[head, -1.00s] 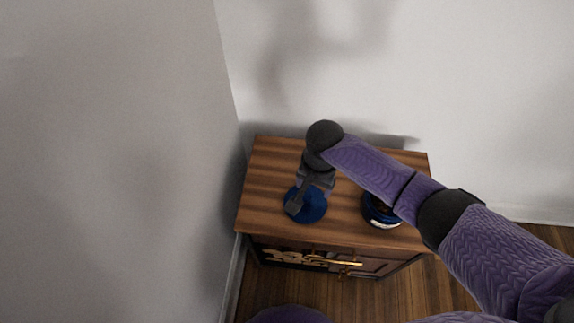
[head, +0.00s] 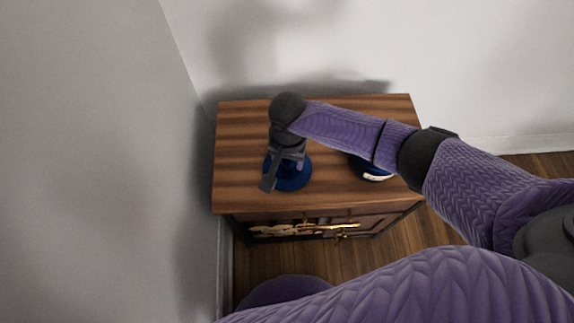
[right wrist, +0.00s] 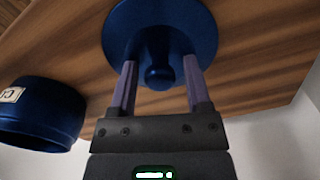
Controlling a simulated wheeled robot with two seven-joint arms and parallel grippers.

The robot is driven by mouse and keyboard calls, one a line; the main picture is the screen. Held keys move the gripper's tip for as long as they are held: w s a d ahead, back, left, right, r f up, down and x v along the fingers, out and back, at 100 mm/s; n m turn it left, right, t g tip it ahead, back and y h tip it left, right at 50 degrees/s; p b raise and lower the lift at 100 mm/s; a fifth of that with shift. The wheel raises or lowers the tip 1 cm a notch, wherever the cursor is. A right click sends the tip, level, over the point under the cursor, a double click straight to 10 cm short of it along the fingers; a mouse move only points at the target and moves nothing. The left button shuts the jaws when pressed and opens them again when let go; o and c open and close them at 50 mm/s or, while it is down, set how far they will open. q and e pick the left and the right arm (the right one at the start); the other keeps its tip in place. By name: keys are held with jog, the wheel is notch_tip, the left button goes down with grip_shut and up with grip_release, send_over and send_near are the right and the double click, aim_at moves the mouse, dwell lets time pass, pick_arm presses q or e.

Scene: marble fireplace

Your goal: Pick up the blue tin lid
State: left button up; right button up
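The blue tin lid (head: 294,177) is a round, dark blue disc on the wooden cabinet top (head: 240,140). In the right wrist view the lid (right wrist: 160,25) has a round knob (right wrist: 158,77) at its middle. My right gripper (head: 270,182) is over the lid and hides part of it in the head view. In the right wrist view the gripper (right wrist: 160,68) is open, with one finger on each side of the knob and gaps between. I cannot tell whether the fingertips touch the lid. My left gripper is not in view.
The blue tin (head: 370,170) with a pale label stands on the cabinet to the right, partly hidden by my right arm. It also shows at left in the right wrist view (right wrist: 40,112). Walls rise behind and left of the cabinet. Its front has gold decoration (head: 320,228).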

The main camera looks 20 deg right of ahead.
jog(key=c, duration=0.7)
grip_shut()
